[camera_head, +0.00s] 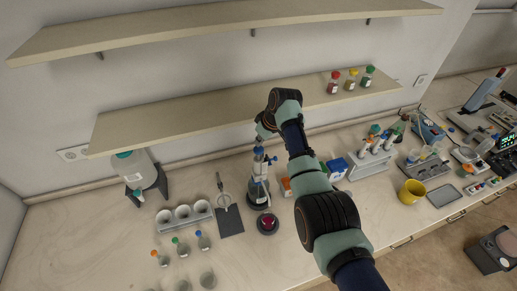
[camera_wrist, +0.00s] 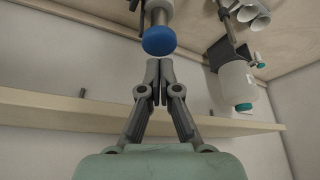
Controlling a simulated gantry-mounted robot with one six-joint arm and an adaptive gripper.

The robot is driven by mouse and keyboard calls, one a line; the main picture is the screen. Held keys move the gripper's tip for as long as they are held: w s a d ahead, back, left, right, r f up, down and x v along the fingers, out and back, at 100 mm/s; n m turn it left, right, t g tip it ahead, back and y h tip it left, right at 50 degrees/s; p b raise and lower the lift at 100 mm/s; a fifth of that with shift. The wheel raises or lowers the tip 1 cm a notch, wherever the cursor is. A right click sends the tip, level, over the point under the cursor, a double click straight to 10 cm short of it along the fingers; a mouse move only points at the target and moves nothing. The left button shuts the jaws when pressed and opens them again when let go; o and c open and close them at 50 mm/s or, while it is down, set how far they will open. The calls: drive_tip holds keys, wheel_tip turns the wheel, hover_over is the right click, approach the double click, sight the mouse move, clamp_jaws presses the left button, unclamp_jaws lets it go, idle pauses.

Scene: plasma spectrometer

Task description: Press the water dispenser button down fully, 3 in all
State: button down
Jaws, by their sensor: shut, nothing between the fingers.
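The water dispenser (camera_head: 257,190) appears to be the tall bottle with a pump-like top, upright on the bench left of my arm. A round blue button (camera_wrist: 158,40) tops it in the wrist view, at the end of a metal stem. My gripper (camera_wrist: 156,66) is shut and empty, with its fingertips together just short of the blue button in the picture. I cannot tell whether they touch it. In the head view my wrist is above the dispenser, and the fingertips are too small or hidden to make out.
A shelf (camera_head: 210,110) runs behind my wrist, with small capped bottles (camera_head: 352,80) at its right. A round black stand with a red top (camera_head: 268,222) sits before the dispenser. The front-left bench is partly clear.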

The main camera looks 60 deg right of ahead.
sight(260, 149)
drive_tip(key=shift+f, duration=0.1)
drive_tip(key=shift+f+b, duration=0.55)
drive_tip(key=shift+f, duration=0.3)
drive_tip(key=shift+f, duration=0.15)
drive_tip(key=shift+f+b, duration=0.85)
drive_tip(key=shift+f, duration=0.55)
